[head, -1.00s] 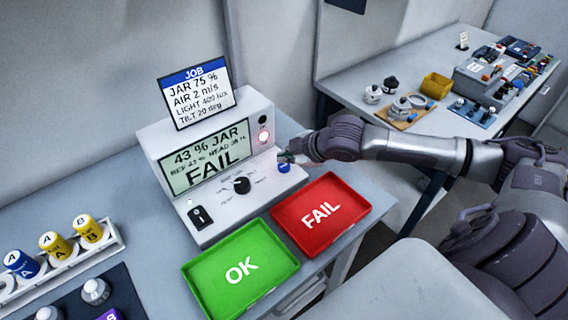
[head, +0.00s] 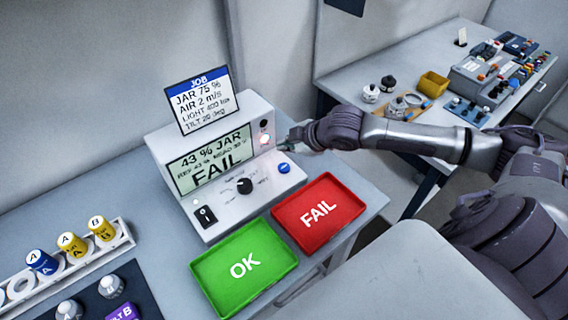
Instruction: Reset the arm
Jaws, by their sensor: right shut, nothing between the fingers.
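My right gripper (head: 290,141) is shut and empty. It hangs in the air at the right end of the white test instrument (head: 225,208), above and just right of its blue button (head: 284,168). I see a gap between the fingertips and the button. My right arm comes in from the right edge, bent at the elbow. The instrument's screen (head: 211,161) reads "43 % JAR" and "FAIL", and a red lamp (head: 264,139) glows beside it. My left gripper is not in view.
A green OK tray (head: 212,293) and a red FAIL tray (head: 342,226) lie empty before the instrument. A rack (head: 88,258) with several coloured vials stands at left. A job card (head: 183,89) stands on the instrument. A second table (head: 345,83) with parts is at the back right.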

